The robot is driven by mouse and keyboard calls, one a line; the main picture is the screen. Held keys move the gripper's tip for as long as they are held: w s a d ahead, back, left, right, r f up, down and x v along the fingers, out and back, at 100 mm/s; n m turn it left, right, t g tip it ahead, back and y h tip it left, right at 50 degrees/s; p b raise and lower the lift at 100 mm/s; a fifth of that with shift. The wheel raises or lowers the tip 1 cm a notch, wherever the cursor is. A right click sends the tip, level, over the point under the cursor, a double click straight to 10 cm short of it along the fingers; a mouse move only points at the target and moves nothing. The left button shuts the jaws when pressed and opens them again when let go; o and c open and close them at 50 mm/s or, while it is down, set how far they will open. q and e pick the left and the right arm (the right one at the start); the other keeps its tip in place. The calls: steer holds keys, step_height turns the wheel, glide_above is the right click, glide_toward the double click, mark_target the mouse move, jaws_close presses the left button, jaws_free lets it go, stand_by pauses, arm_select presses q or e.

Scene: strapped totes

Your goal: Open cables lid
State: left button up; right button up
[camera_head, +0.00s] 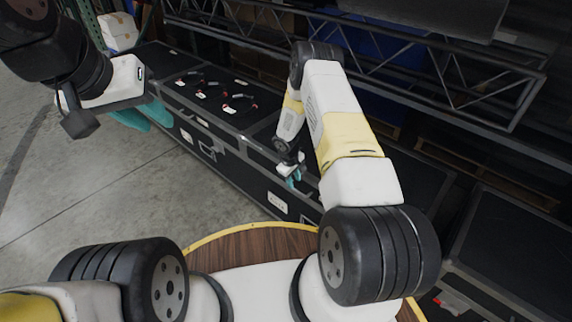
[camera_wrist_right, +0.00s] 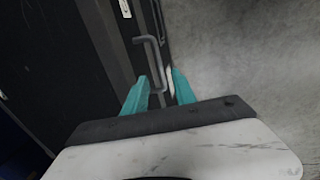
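A long black case (camera_head: 165,98) with metal edges stands on the floor, its lid closed. Several coiled black cables (camera_head: 238,104) with red and white ends lie on its top. My right gripper (camera_head: 292,175) is low at the case's front side. In the right wrist view, its teal fingers (camera_wrist_right: 160,90) are apart, with a grey metal handle (camera_wrist_right: 151,50) on the case's side just beyond and partly between them. I cannot tell whether they touch it. My left gripper (camera_head: 143,116), with teal fingers apart, hangs in front of the case's left part and looks empty.
A metal truss (camera_head: 400,60) runs behind the case. Another dark case (camera_head: 510,250) stands at the right. Grey concrete floor (camera_head: 120,190) is clear in front of the case. A white bag-like object (camera_head: 118,32) is at the back left.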

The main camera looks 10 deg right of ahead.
mark_target(296, 190)
steer(key=f, duration=0.3)
steer(key=d+f, duration=0.1)
steer(key=f, duration=0.1)
steer(key=shift+w+f, duration=0.3)
steer(key=shift+w, duration=0.05)
jaws_close()
stand_by(1.1)
